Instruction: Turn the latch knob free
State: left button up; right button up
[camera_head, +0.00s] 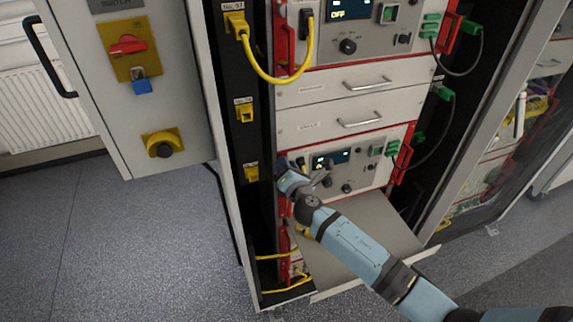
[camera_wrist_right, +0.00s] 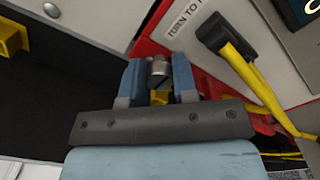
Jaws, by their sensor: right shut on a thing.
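The latch knob (camera_wrist_right: 159,70) is a small grey metal cylinder with a yellowish part below it. It sits at the red-edged left side of a light grey panel, near a printed label (camera_wrist_right: 187,20) that begins "TURN TO". My right gripper (camera_wrist_right: 158,80) has its two blue fingers on either side of the knob and is shut on it. In the head view my right gripper (camera_head: 281,168) is at the left edge of the lower cycler unit (camera_head: 375,165), and it hides the knob there. My left gripper is not in view.
A black plug with a yellow cable (camera_wrist_right: 238,65) is close to the right of my fingers. A pull-out shelf (camera_head: 375,225) lies below my forearm. Yellow sockets (camera_head: 244,110) line the dark left post. An open cabinet door (camera_head: 150,90) with a red switch stands at left.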

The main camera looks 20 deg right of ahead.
dwell(0.5)
jog(key=o, duration=0.9)
jog(key=s, duration=0.4)
jog(key=s+b, duration=0.1)
jog(key=s, duration=0.8)
jog(key=shift+s+d+b, duration=0.25)
jog(key=shift+s+b, duration=0.05)
jog(key=shift+s, duration=0.1)
jog(key=s+f+m+g+y+p, duration=0.1)
jog(key=s+f+m+g, duration=0.1)
jog(key=s+f+m, duration=0.2)
jog(key=s+f+m+g+p, duration=0.1)
jog(key=s+f+m, duration=0.3)
jog(key=s+m, duration=0.6)
jog(key=s+f+m+g+y+p, duration=0.1)
jog(key=s+f+m+g, duration=0.3)
jog(key=s+m, duration=0.3)
jog(key=shift+s+a+f+m+y+p, duration=0.15)
jog(key=shift+f+m+p, duration=0.1)
jog(key=shift+m, duration=0.55)
jog(key=shift+s+f+m+y+p, duration=0.15)
jog(key=shift+f+m, duration=0.1)
jog(key=shift+m, duration=0.55)
